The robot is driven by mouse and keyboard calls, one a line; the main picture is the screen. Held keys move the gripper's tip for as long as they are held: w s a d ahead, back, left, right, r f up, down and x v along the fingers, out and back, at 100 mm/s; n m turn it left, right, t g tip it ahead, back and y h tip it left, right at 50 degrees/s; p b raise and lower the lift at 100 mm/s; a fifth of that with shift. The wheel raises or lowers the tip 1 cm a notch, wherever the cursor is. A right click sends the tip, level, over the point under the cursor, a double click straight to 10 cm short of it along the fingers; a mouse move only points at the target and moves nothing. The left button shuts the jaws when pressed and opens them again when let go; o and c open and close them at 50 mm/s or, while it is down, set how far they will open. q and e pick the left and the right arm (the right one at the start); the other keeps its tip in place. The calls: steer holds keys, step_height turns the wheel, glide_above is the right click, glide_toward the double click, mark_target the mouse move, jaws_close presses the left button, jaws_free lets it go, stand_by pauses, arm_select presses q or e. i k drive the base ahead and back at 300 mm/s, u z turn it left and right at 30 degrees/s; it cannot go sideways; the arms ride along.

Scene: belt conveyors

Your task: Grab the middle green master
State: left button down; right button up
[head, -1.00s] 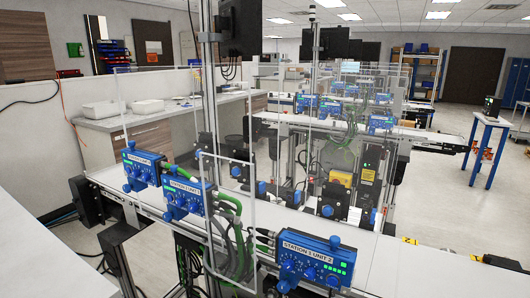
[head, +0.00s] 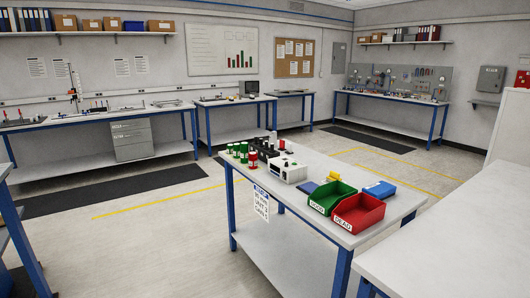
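Small green cylinders with pale tops stand upright in a close group on the left part of a blue-legged table; the middle green one (head: 237,150) stands between a left green one (head: 230,148) and a right green one (head: 244,153). They are small in the head view, and any labels on them are too small to read. Neither of my grippers shows in the head view, so nothing can be said of what they hold.
A red cylinder (head: 253,160) stands right of the green ones. A dark block (head: 265,158), a white device (head: 289,171), a green bin (head: 330,197) and a red bin (head: 358,213) share the table (head: 300,210). Open floor (head: 170,235) lies to its left; a white surface (head: 450,240) is at right.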

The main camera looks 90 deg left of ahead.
mark_target(236, 147)
steer(key=u, duration=3.55)
steer(key=i, duration=2.75)
steer(key=z, duration=1.4)
steer(key=i, duration=0.8)
steer(key=z, duration=0.65)
